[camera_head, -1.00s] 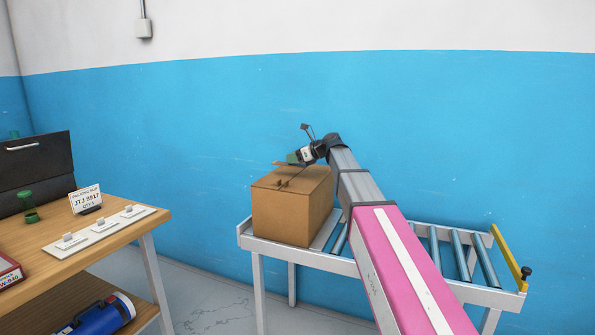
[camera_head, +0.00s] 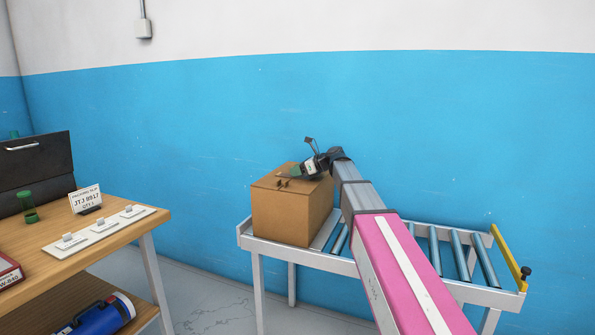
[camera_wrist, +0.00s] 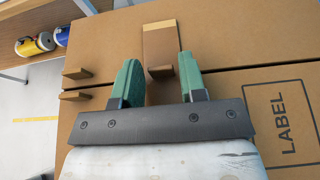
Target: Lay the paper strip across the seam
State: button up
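The brown cardboard box (camera_head: 290,217) stands on the roller conveyor's left end. In the wrist view, its top seam (camera_wrist: 250,66) runs roughly left to right between two flaps. A tan paper strip (camera_wrist: 160,42) with a small upright tab lies on the box top, apparently crossing the seam. My gripper (camera_wrist: 159,64) is open, with one green finger on each side of the strip and a visible gap to each. In the head view, my gripper (camera_head: 297,172) is low over the box top.
Two small brown tabs (camera_wrist: 75,84) stand near the seam's left end. A printed label (camera_wrist: 290,120) is on the near flap. Conveyor rollers (camera_head: 460,252) extend right. A wooden table (camera_head: 110,225) at left holds a sign (camera_head: 86,199) and a white plate (camera_head: 100,231).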

jog(key=shift+o, duration=0.6)
jog(key=shift+r, duration=0.1)
jog(key=shift+d+r, duration=0.1)
jog(key=shift+d, duration=0.05)
jog(key=v, duration=1.1)
jog(key=shift+s+d, duration=0.15)
jog(key=shift+d, duration=0.15)
